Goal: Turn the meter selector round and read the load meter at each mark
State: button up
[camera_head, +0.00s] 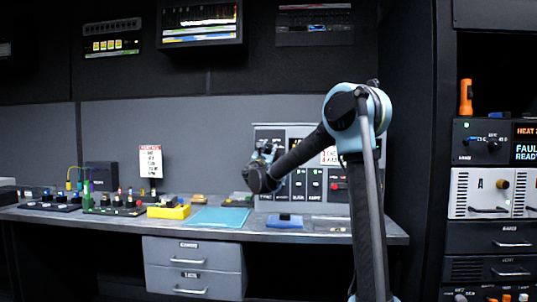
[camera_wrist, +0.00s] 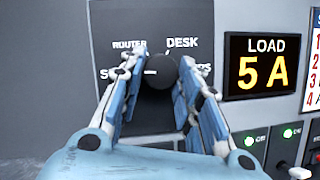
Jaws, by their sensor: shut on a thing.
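The meter selector (camera_wrist: 160,76) is a round black knob on a black plate of the grey panel in the wrist view. White labels surround it: ROUTER at upper left, DESK at upper right, and two lower labels partly hidden by my fingers. I cannot make out which mark it points to. My gripper (camera_wrist: 157,68) is shut on the knob, one blue-and-white finger on each side. The load meter (camera_wrist: 262,66), right of the selector, reads 5 A in yellow. In the head view my gripper (camera_head: 263,154) is at the panel's left part.
Green-lit switches (camera_wrist: 249,140) sit below the meter, close to my right finger. The grey panel (camera_head: 270,131) stands at the back of the desk (camera_head: 330,235). A teal mat (camera_head: 219,218), a yellow box (camera_head: 169,212) and a blue block (camera_head: 284,222) lie on the desk.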

jog(key=m+h, duration=0.1)
jog(key=m, duration=0.1)
jog(key=m+g+h, duration=0.1)
jog(key=m, duration=0.3)
jog(key=shift+a+r+m+g+h, duration=0.2)
jog(key=shift+a+m+g+h, duration=0.05)
jog(key=shift+m+g+h, duration=0.15)
jog(key=m+g, duration=0.1)
jog(key=m, duration=0.2)
jog(key=m+g+h, duration=0.1)
jog(key=m, duration=0.2)
jog(key=shift+r+m+g, duration=0.15)
jog(key=shift+m+g, duration=0.15)
jog(key=shift+m, duration=0.3)
jog(key=o, duration=1.1)
jog(key=v, duration=1.2)
